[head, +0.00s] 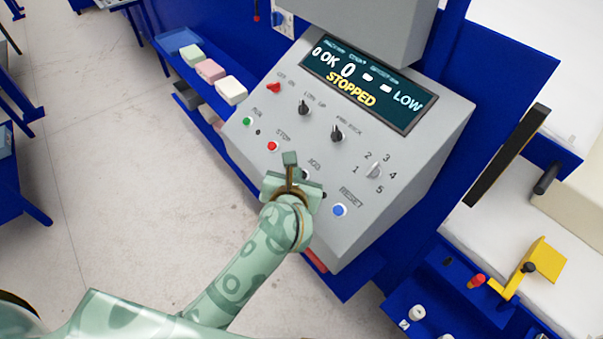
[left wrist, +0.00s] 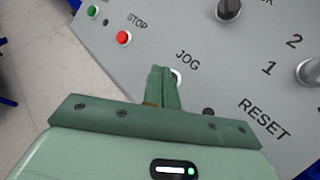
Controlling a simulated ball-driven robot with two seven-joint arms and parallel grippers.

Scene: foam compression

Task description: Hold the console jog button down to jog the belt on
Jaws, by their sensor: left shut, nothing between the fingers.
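The grey console (head: 420,135) has a sloped panel with labelled buttons and knobs. The white jog button (head: 306,174) is partly hidden by my left gripper (head: 290,160). In the left wrist view a white edge of the jog button (left wrist: 177,77) shows just beside the shut fingertips (left wrist: 162,72), under the JOG label. My left gripper is shut and empty, with its fingers over the button; I cannot tell whether they touch it. The display (head: 368,84) reads STOPPED in yellow, with OK and LOW above. My right gripper is not in view.
Close by are the red stop button (head: 272,146), the green run button (head: 246,121) and the blue reset button (head: 340,210). Black knobs (head: 337,135) stand up from the panel. A blue tray (head: 172,38) with foam blocks (head: 210,70) lies left of the console.

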